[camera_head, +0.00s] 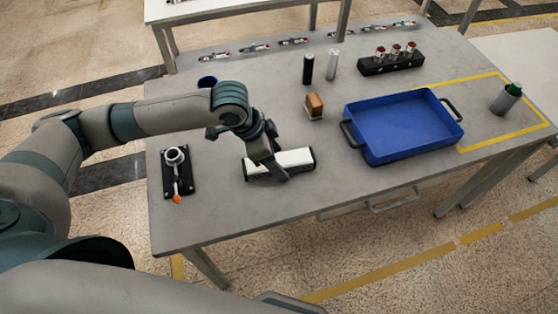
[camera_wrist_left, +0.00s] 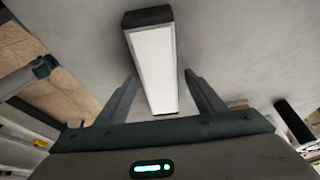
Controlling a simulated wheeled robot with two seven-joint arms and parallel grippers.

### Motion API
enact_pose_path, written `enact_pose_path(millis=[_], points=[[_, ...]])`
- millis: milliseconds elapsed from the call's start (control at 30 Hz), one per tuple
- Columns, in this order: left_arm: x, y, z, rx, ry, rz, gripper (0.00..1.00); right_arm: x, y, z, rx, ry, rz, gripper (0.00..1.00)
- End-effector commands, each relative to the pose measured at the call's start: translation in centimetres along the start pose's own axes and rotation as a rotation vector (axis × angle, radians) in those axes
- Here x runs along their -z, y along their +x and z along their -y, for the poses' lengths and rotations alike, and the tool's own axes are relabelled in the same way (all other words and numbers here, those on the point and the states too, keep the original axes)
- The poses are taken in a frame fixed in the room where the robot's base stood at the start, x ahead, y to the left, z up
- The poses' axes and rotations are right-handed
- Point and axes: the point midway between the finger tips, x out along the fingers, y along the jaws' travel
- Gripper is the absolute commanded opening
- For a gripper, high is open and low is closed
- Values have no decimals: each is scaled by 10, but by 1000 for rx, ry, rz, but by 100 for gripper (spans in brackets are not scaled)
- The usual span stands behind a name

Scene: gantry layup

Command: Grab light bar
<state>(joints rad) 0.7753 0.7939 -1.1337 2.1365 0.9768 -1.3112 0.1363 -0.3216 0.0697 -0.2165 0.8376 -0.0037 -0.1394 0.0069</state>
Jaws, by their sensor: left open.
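The light bar (camera_head: 296,158) is a white block with black ends, lying on the grey table near its front edge. In the left wrist view the light bar (camera_wrist_left: 153,66) runs lengthwise away from me, its near end between the fingers. My left gripper (camera_head: 268,174) is over the bar's left part in the head view and hides some of it. In the wrist view the left gripper (camera_wrist_left: 160,80) is open, one finger on each side of the bar, with gaps visible. Whether the fingers touch the table is unclear. My right gripper is not in view.
A blue tray (camera_head: 388,153) with handles stands to the right. A brown block (camera_head: 314,103), a black cylinder (camera_head: 307,69) and a silver cylinder (camera_head: 333,63) stand behind the bar. A black plate with a cup-like fitting (camera_head: 179,185) lies left. Bare table surrounds the bar.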

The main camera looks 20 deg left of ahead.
Motion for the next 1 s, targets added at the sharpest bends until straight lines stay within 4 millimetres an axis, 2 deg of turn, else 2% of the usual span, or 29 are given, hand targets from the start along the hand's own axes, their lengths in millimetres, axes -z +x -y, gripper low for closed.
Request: enact_pose_path(millis=[500, 533, 733, 1000], points=[[0, 3, 0, 0, 1, 0, 62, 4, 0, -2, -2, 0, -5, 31], [0, 3, 0, 0, 1, 0, 60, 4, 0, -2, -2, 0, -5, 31], [0, 3, 0, 0, 1, 0, 13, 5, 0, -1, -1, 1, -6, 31], [0, 3, 0, 1, 1, -1, 13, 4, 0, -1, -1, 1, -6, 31]])
